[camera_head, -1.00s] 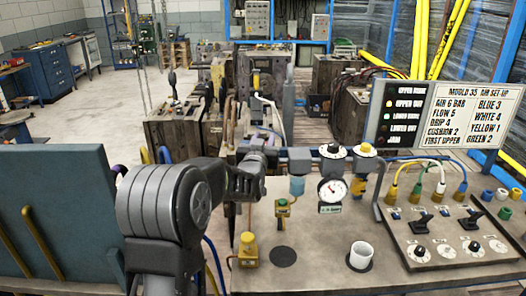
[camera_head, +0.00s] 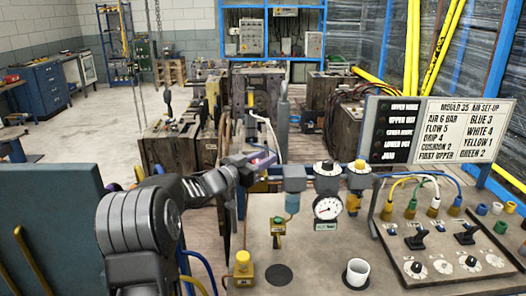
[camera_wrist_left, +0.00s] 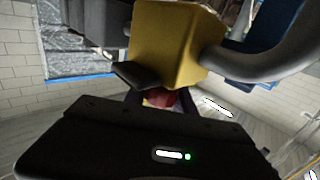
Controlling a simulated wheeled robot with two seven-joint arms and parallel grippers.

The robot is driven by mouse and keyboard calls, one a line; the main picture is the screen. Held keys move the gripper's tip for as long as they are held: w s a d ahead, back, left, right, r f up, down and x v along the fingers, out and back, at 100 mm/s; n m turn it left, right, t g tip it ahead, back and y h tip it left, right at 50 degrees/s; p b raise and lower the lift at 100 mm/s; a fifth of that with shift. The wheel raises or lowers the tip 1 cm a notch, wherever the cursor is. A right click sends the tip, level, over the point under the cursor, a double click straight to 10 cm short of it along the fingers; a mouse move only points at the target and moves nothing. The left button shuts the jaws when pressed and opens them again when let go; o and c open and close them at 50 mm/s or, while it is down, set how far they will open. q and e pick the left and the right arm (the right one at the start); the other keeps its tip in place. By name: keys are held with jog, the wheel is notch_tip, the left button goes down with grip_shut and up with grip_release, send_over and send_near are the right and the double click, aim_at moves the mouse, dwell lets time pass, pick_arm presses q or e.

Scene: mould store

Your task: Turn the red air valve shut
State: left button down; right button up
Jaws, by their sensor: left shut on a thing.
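The red air valve handle (camera_wrist_left: 160,98) shows as a small red piece in the left wrist view, between the fingers of my left gripper (camera_wrist_left: 155,92), below a yellow block (camera_wrist_left: 176,45). Most of the handle is hidden by the gripper and the block. In the head view my left gripper (camera_head: 252,168) is shut at the left end of the air line above the bench, by a small purple and reddish part (camera_head: 263,160). A round white pressure gauge (camera_head: 327,208) hangs to its right. My right gripper is in neither view.
A lamp board (camera_head: 398,130) with dark lamps stands behind. A blue-grey panel (camera_head: 50,225) is at the left.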

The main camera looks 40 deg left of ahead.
pick_arm(q)
jog(key=shift+r, duration=0.1)
dwell(0.3)
jog(key=c, duration=1)
grip_release()
jog(key=shift+c, duration=0.2)
jog(key=shift+s+a, duration=0.1)
jog(key=shift+s, duration=0.45)
jog(key=s+b, duration=0.1)
jog(key=s, duration=0.5)
jog(key=shift+s+a+b, duration=0.3)
jog(key=shift+a+b, duration=0.05)
jog(key=shift+a, duration=0.1)
